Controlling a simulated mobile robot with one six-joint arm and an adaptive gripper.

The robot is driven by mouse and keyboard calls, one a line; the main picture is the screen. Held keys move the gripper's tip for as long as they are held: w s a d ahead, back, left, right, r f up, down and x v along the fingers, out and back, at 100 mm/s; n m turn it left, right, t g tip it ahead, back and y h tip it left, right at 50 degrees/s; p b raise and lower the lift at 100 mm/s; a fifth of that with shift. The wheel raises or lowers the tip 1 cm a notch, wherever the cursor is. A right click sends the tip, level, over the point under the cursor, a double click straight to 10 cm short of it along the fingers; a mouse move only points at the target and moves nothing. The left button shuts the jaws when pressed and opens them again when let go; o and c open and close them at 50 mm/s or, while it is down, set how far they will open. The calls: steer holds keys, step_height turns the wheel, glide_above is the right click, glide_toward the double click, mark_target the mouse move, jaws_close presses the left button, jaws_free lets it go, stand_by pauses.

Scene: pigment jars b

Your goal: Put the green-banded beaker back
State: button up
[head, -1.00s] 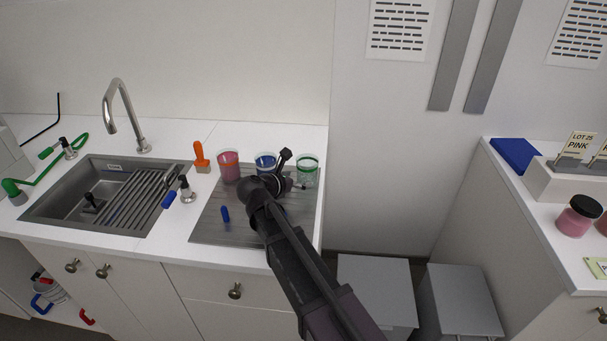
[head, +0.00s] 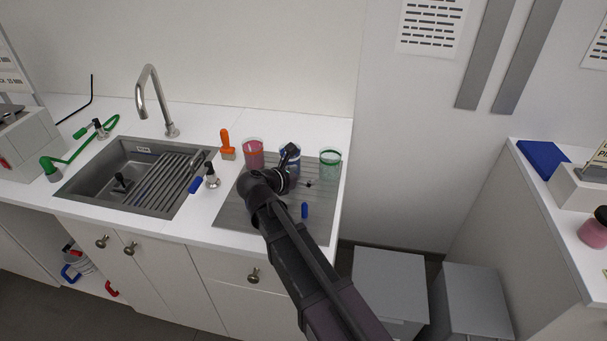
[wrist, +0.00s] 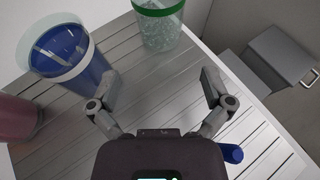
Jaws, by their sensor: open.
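The green-banded beaker (head: 330,163) stands upright at the back right of the grey slatted board (head: 232,213). It looks clear and pale green; in the wrist view it shows at the top (wrist: 162,30), its upper part cut off. My gripper (wrist: 158,85) is open and empty over the board, its fingers apart and not touching the beaker. The green-banded beaker is beyond the fingers. The blue beaker (wrist: 70,62) is close by the left finger. In the head view my gripper (head: 296,168) partly covers the blue beaker (head: 290,153).
A pink beaker with an orange band (head: 254,154) stands left of the blue one. A small blue object (head: 304,210) lies on the board near my arm. An orange-handled brush (head: 226,143), a pump bottle (head: 211,176) and the sink (head: 100,180) are further left. Grey bins (head: 390,285) stand below right.

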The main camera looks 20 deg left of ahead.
stand_by(0.5)
steer(key=w+d+f+m+g+h, duration=0.15)
steer(key=d+f+m+g, duration=0.4)
steer(key=d, duration=0.75)
steer(key=w+d+f+m+g+y, duration=0.1)
steer(key=w+d+f+m+g, duration=0.1)
steer(key=d+m, duration=0.8)
steer(key=s+d+f+m+g+y, duration=0.2)
steer(key=s+d+m, duration=0.3)
steer(key=d+m, duration=0.3)
steer(key=s+d+f+m+g+y, duration=0.2)
steer(key=s+d+m, duration=0.3)
steer(key=d, duration=1.1)
steer(key=m+g+y, duration=0.1)
steer(key=m, duration=0.2)
step_height(320, 180, up, 5)
steer(key=p, duration=0.5)
